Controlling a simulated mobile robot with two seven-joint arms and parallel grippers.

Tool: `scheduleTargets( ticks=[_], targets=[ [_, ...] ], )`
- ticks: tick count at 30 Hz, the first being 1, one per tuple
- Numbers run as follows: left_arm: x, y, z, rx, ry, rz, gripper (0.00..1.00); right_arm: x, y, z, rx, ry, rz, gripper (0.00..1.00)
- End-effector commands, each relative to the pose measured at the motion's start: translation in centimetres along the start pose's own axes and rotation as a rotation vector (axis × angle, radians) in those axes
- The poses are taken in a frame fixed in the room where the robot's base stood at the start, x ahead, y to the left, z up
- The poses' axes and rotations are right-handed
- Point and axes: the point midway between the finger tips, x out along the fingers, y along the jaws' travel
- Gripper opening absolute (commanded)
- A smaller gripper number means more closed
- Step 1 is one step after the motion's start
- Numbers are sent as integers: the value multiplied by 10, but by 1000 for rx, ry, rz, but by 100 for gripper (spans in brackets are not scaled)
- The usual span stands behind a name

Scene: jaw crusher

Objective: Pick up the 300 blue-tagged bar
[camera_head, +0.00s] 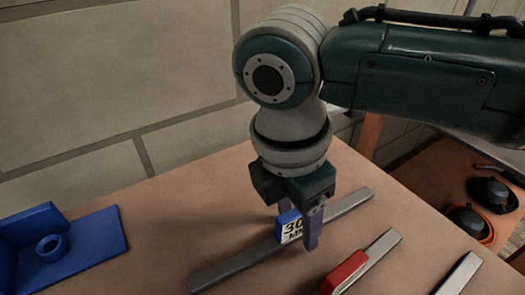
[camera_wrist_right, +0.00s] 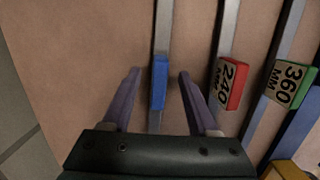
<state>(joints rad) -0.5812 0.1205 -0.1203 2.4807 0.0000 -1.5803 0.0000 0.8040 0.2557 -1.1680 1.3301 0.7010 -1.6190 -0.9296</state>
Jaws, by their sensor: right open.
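The blue-tagged bar (camera_head: 240,260) is a long grey bar lying on the brown table. Its blue tag (camera_head: 288,217) carries a white label that reads "30" before a finger hides the rest. My right gripper (camera_head: 298,232) points down over the bar at the tag, with its purple fingers apart and nothing held. In the right wrist view the blue tag (camera_wrist_right: 159,84) shows between the two open fingers (camera_wrist_right: 158,73), with a gap on each side. How far the fingertips are above the table is hard to tell. My left gripper is not in view.
A red-tagged 240 bar (camera_wrist_right: 230,84) lies to the right, close to the right finger in the wrist view. Beyond it lies a green-tagged 360 bar (camera_wrist_right: 288,82). A blue bracket with a ring (camera_head: 90,245) sits at the table's left. Ear muffs (camera_head: 492,193) lie far right.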

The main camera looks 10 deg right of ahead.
Motion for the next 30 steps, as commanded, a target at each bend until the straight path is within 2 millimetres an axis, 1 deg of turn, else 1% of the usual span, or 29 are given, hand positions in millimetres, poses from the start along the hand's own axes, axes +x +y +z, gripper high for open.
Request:
scheduleTargets(
  ticks=[1, 3, 10, 11, 26, 27, 30],
  targets=[
    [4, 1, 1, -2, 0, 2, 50, 9, 0, 0, 1, -1, -1, 60],
    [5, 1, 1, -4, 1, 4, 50, 12, 0, 0, 0, -1, 1, 60],
    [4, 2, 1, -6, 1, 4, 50, 13, 0, 0, -1, 0, 2, 60],
    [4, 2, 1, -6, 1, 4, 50, 13, 0, 0, -1, 0, 2, 58],
    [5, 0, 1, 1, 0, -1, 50, 12, 0, -1, -1, 0, 2, 2],
    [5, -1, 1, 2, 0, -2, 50, 12, 0, -1, -1, 0, 2, 0],
    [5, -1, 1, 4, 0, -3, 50, 12, 0, -1, -1, 0, 2, 0]
  ],
)
